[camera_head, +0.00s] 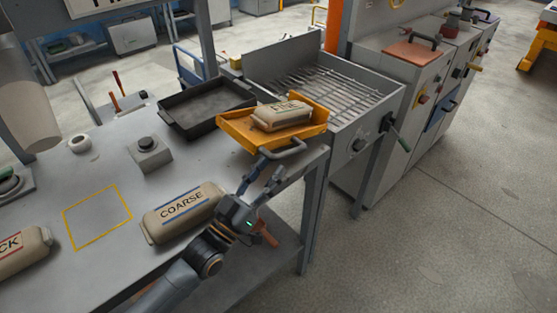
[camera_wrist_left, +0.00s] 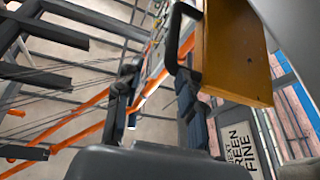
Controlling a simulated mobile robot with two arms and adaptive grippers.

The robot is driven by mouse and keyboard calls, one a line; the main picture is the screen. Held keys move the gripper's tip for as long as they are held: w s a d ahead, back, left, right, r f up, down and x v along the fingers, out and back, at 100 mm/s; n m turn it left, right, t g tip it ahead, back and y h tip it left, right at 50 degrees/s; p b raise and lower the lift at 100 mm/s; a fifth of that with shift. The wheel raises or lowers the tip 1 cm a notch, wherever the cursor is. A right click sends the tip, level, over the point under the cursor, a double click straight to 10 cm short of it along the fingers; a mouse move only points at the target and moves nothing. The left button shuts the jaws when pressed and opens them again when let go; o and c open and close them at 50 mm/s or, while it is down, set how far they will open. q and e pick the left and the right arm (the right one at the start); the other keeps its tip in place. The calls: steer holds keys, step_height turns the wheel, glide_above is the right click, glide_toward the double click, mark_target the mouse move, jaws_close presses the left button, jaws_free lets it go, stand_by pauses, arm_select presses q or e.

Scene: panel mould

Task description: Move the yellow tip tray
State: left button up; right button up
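The yellow tip tray (camera_head: 232,127) sits at the back right corner of the grey table, beside the metal grate. A tan labelled bag (camera_head: 281,116) lies in it. The tray's grey bar handle (camera_head: 284,151) points towards my left gripper (camera_head: 271,168), which is open and just in front of it. In the left wrist view, the tray (camera_wrist_left: 232,55) is at upper right and its dark handle (camera_wrist_left: 174,42) is close to the right finger of the open gripper (camera_wrist_left: 157,76). I cannot tell whether they touch. My right gripper is not in view.
A COARSE bag (camera_head: 181,212) lies beside my left arm, near a yellow outlined square (camera_head: 97,217). A black tray (camera_head: 205,103), a grey button box (camera_head: 150,154) and the slatted grate (camera_head: 325,85) are behind. Open floor lies right of the table.

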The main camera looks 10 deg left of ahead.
arm_select(q)
steer(key=shift+s+a, duration=0.1)
steer(key=s+a+f+b, duration=0.3)
steer(key=s+a+f, duration=0.2)
steer(key=s+f, duration=0.4)
steer(key=shift+s+a+f+b, duration=0.15)
steer(key=shift+s+f+b, duration=0.25)
steer(key=shift+s, duration=0.8)
stand_by(0.6)
steer(key=shift+r, duration=0.1)
stand_by(0.3)
stand_by(0.5)
